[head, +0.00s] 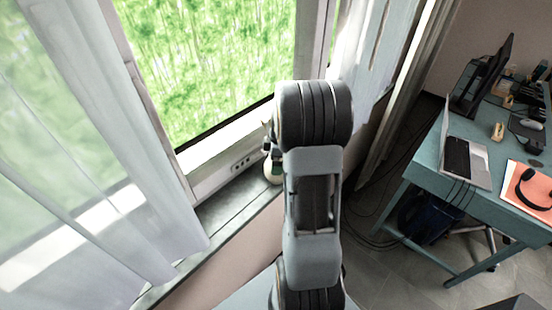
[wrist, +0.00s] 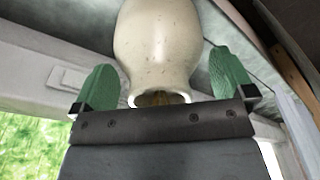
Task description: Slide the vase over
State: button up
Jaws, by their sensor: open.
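The cream vase (wrist: 157,45) fills the top middle of the wrist view, its open mouth facing my wrist. In the head view, a small part of the vase (head: 273,172) shows on the window sill, mostly hidden behind my arm. My gripper (wrist: 164,64) is open, with one green finger on each side of the vase. A gap shows between the vase and the right finger; the left finger is closer, and I cannot tell whether it touches. In the head view my arm hides most of the gripper.
The grey sill (head: 232,204) runs along the window, with bare room to the left of the vase. A sheer curtain (head: 95,130) hangs over its left end. A teal desk (head: 440,165) with a laptop (head: 468,155) stands at the right.

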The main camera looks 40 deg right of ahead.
jog(key=shift+c, duration=0.4)
jog(key=c, duration=1.1)
jog(key=shift+a, duration=0.1)
